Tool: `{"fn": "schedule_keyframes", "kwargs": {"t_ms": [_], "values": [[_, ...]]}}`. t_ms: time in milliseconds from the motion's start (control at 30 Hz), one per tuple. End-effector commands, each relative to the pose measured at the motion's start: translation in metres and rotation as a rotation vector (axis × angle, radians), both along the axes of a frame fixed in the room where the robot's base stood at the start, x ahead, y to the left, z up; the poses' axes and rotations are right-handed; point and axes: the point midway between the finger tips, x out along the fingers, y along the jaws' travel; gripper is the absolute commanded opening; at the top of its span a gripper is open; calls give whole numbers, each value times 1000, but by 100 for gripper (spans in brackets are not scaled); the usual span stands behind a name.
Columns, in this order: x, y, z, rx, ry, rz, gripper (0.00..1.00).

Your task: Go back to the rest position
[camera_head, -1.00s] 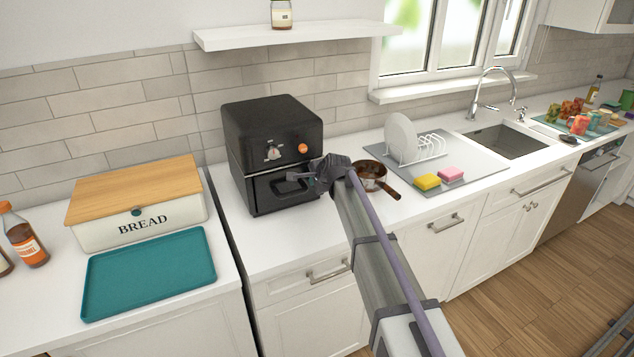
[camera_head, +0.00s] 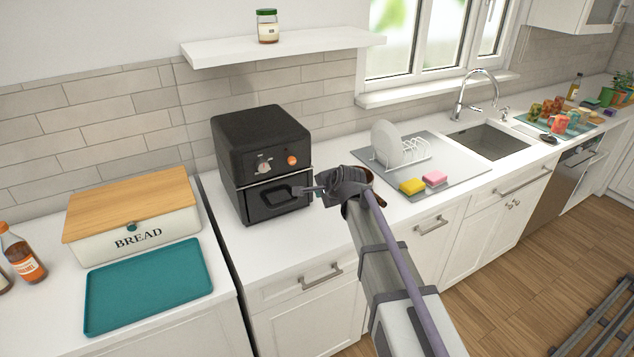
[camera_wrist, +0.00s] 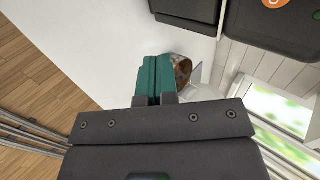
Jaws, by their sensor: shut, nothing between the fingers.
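My gripper (camera_head: 308,190) is in front of the black air fryer (camera_head: 262,165), near the right side of its drawer handle (camera_head: 290,196). In the head view it looks close to the handle, and I cannot tell whether it touches. In the wrist view the teal fingers (camera_wrist: 154,80) are together with nothing between them. A corner of the air fryer shows at the top right of the wrist view (camera_wrist: 275,28). The drawer looks closed. A small pan with brown contents shows beyond the fingers in the wrist view (camera_wrist: 182,68); in the head view my arm mostly hides it.
A bread box (camera_head: 135,222) and a teal tray (camera_head: 150,285) are on the left counter. A dish rack (camera_head: 405,150) with a plate and two sponges stand right, beside the sink (camera_head: 490,141). A shelf (camera_head: 280,46) hangs above. The counter before the air fryer is clear.

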Motion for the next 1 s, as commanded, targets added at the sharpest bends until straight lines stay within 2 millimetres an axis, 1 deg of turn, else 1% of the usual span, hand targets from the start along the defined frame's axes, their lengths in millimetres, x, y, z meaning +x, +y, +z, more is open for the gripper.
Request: {"fn": "schedule_keyframes", "kwargs": {"t_ms": [67,100,133,167,200,267,300,367,400,500,533,600,700,1000], "values": [[-2,0,-4,-43,-3,49,0],[-8,0,-8,-104,9,116,0],[-20,-2,-14,-171,25,189,0],[-40,-6,-21,-252,50,281,0],[-73,-15,-30,-365,90,418,0],[-124,-36,-42,-508,162,614,0],[-157,-51,-47,-583,212,734,0],[-204,-73,-53,-663,286,888,0],[-231,-86,-55,-697,333,969,0],[-282,-112,-56,-732,424,1067,0],[-292,-118,-56,-735,442,1071,0],[-304,-127,-56,-737,457,1052,0],[-300,-132,-56,-732,460,1037,0],[-299,-131,-56,-732,457,1036,0]]}}
